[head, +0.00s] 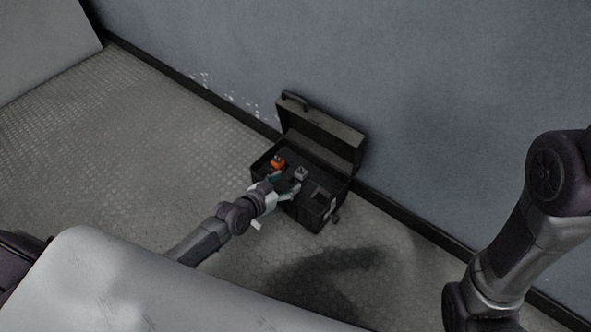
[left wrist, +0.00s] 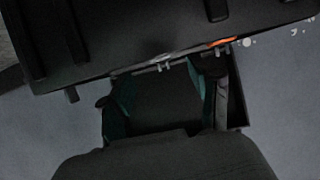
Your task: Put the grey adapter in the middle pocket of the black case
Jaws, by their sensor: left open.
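The black case (head: 318,219) stands open on the floor against the wall, its lid tilted back. The grey adapter (head: 300,173) shows at the middle of the case, between the orange item and the right-hand part. It appears to sit in the middle pocket, but its lower part is hidden. My left gripper (head: 284,184) is open at the near side of the case, just in front of the adapter; I cannot tell whether they touch. In the dark left wrist view, its teal-padded fingers (left wrist: 160,95) are spread apart with nothing clear between them.
An orange item (head: 277,162) sits in the left part of the case. The raised lid (head: 322,137) and the grey wall (head: 420,110) bound the far side. My right arm hangs at the right, its gripper out of frame. The floor (head: 130,130) left of the case is clear.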

